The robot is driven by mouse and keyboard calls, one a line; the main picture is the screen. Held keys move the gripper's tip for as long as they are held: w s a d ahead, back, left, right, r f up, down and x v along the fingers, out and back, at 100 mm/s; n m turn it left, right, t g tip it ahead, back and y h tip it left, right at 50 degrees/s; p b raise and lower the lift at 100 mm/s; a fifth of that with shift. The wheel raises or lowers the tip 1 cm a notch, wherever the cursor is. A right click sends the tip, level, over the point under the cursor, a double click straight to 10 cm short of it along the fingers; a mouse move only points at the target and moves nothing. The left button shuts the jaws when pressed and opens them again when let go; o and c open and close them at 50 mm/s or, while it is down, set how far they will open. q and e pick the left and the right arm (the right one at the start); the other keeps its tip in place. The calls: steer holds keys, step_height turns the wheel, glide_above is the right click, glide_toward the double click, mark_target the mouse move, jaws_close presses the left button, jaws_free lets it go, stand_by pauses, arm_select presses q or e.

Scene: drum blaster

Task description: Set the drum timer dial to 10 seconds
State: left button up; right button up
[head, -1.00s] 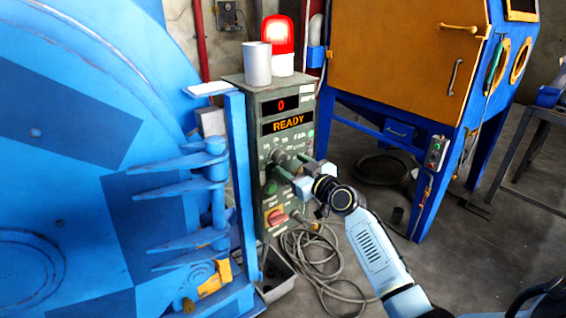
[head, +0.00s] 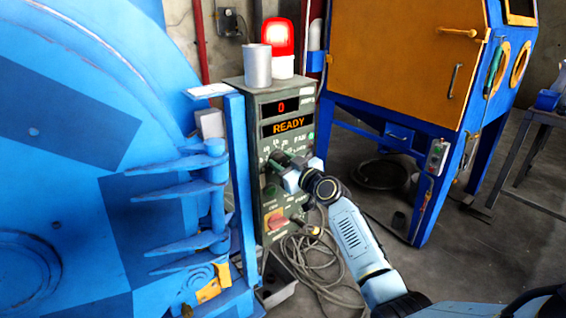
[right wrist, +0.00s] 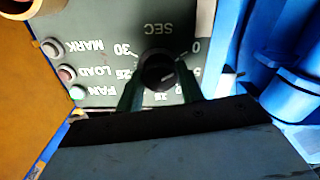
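The timer dial (right wrist: 158,72) is a dark round knob on the grey-green control box (head: 251,190). Its scale shows upside down in the right wrist view, with SEC, 30 and 0 readable; a pale mark on the knob seems to point towards 0. My right gripper (head: 284,165) is at the box front and covers the dial in the head view. In the right wrist view its fingers (right wrist: 160,84) stand apart, one on each side of the knob; whether they touch it is unclear. The display (head: 281,107) reads 0 above READY (head: 288,127). My left gripper is out of view.
The blue drum (head: 70,190) and its hinge arms stand close left of the box. A lit red beacon (head: 278,36) and a grey cup (head: 257,66) are on top. A red switch (head: 277,220) sits below the dial. Cables (head: 312,260) lie on the floor.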

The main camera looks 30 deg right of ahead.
steer(key=shift+c, duration=1)
